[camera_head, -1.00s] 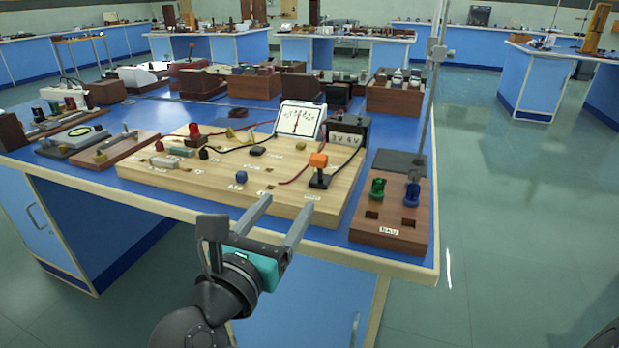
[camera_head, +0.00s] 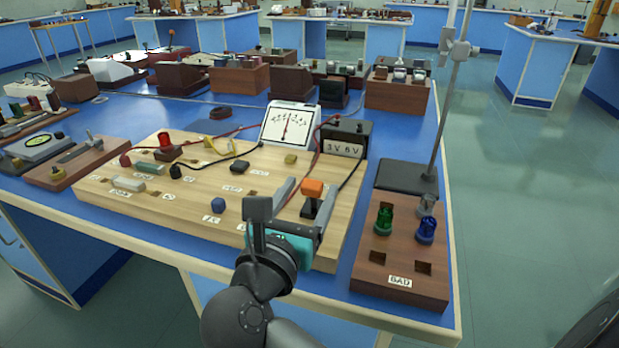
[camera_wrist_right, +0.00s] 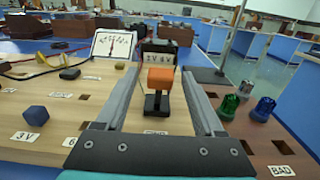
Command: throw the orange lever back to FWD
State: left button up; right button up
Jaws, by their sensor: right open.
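The orange lever (camera_head: 313,188) stands on a black base on the wooden board (camera_head: 150,203), near its right side. In the right wrist view the orange lever block (camera_wrist_right: 161,78) sits between my two open fingers, toward their far ends. My right gripper (camera_head: 309,186) is open, its fingers reaching over the board on either side of the lever. I cannot tell whether they touch it. The FWD label is not readable in these frames. My left gripper is not in view.
A meter (camera_head: 290,126) and a battery box marked 3V 6V (camera_head: 345,141) stand behind the lever, with wires running nearby. A brown block marked BAD (camera_head: 392,262) with green and blue lamps sits to the right, before a stand rod (camera_head: 450,100). Blue bench surface shows between.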

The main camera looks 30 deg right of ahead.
jog(key=shift+d, duration=0.15)
grip_shut()
dwell(0.6)
